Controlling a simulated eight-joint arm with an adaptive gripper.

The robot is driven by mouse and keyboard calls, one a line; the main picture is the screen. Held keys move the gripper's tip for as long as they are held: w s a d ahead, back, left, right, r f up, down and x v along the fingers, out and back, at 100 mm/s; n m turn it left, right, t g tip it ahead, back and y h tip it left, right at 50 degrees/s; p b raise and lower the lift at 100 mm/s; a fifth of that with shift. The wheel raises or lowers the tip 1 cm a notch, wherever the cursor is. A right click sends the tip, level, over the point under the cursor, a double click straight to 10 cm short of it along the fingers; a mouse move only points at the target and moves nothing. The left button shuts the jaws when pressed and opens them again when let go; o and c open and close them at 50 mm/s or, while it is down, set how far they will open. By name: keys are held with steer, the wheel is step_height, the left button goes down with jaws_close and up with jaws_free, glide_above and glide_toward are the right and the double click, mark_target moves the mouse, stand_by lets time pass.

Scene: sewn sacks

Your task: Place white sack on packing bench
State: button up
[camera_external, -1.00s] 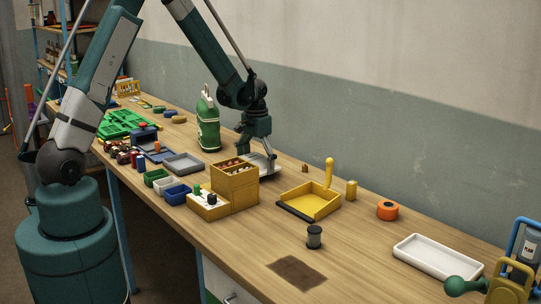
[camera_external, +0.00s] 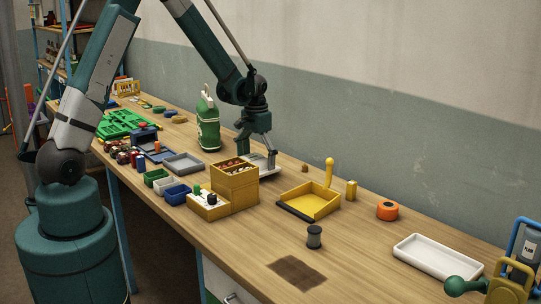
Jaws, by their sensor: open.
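My gripper (camera_external: 258,153) is open, pointing down over the wooden packing bench (camera_external: 355,262) behind the yellow drawer box. A pale, flat, whitish thing (camera_external: 265,170) lies on the bench just below the fingers, partly hidden by the yellow box and the gripper. I cannot tell whether it is the white sack or a plate. No other thing in view is clearly a white sack. I cannot tell if the fingertips touch the pale thing.
A yellow box (camera_external: 235,187) stands in front of my gripper, and a green jug (camera_external: 208,122) to its left. A yellow dustpan (camera_external: 313,201) lies to its right. A white tray (camera_external: 438,257) is at the right end. The bench's front middle is mostly clear.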

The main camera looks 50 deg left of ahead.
mark_target(256, 160)
step_height(256, 160, up, 11)
steer(key=shift+f, duration=0.2)
stand_by(0.4)
stand_by(0.7)
steer(key=s+d+r+t, duration=0.2)
steer(key=s+d+r, duration=0.1)
steer(key=s+r, duration=0.45)
steer(key=s+d+r+t, duration=0.1)
steer(key=s+d+r, duration=0.2)
steer(key=s+r, duration=0.45)
steer(key=s+d+r+t, duration=0.1)
steer(key=s+d+t, duration=0.1)
steer(key=s, duration=0.7)
steer(key=s+d+r+t, duration=0.2)
steer(key=s+d, duration=0.1)
steer(key=s, duration=0.6)
steer(key=shift+s, duration=0.35)
